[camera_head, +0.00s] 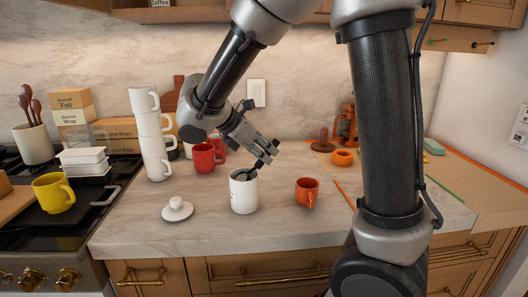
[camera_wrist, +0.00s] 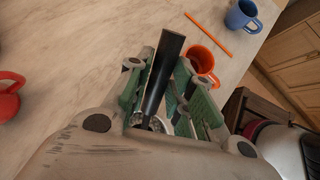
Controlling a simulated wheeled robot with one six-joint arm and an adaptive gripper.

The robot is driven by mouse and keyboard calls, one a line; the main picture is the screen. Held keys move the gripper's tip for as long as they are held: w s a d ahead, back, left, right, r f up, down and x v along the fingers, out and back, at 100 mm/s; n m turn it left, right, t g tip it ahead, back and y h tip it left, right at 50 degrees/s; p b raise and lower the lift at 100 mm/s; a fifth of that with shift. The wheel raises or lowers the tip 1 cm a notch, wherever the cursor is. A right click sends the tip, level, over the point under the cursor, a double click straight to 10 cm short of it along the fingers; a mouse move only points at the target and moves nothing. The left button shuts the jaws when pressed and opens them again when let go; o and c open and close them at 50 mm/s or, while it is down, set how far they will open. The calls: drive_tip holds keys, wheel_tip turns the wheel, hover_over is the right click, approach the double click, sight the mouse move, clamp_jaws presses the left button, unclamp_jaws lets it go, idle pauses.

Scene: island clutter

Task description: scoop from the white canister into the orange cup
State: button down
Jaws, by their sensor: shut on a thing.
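The white canister (camera_head: 244,195) stands open on the counter near its front edge. My gripper (camera_head: 264,156) is just above its mouth, tilted, and shut on the scoop. The scoop's dark handle (camera_wrist: 163,75) shows between the fingers in the wrist view. A dark part of the scoop (camera_head: 243,176) shows at the canister's mouth; its bowl and how deep it sits are hidden. The orange cup (camera_head: 306,194) stands upright to the right of the canister, apart from it, and also shows beyond my fingers in the wrist view (camera_wrist: 202,58).
A white lid (camera_head: 177,209) lies left of the canister. Red mugs (camera_head: 204,158) and a tall stack of white mugs (camera_head: 153,150) stand behind and left. An orange stick (camera_head: 345,194) lies right of the cup. A blue mug (camera_wrist: 243,14) shows in the wrist view.

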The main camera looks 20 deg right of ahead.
sight(272, 142)
drive_tip(key=shift+r, duration=0.15)
idle(0.4)
drive_tip(key=shift+r, duration=0.95)
drive_tip(key=shift+r, duration=0.15)
idle(0.4)
drive_tip(key=shift+d+r, duration=0.25)
drive_tip(key=shift+r, duration=0.55)
drive_tip(key=shift+d+r, duration=0.25)
drive_tip(key=shift+r, duration=0.55)
drive_tip(key=shift+f, duration=0.1)
drive_tip(key=f+y, duration=0.1)
drive_tip(key=d+f+y, duration=0.1)
drive_tip(key=y, duration=0.1)
drive_tip(key=f+y, duration=0.1)
drive_tip(key=y, duration=0.1)
drive_tip(key=shift+w+d+f+g, duration=0.2)
drive_tip(key=shift+w+d+g, duration=0.05)
drive_tip(key=shift+g, duration=0.15)
drive_tip(key=shift+d+f+g+y, duration=0.2)
drive_tip(key=shift+f+y, duration=0.45)
drive_tip(key=shift+y, duration=0.2)
drive_tip(key=shift+d+f+g+y, duration=0.15)
drive_tip(key=shift+f+g+y, duration=0.05)
drive_tip(key=shift+f+y, duration=0.55)
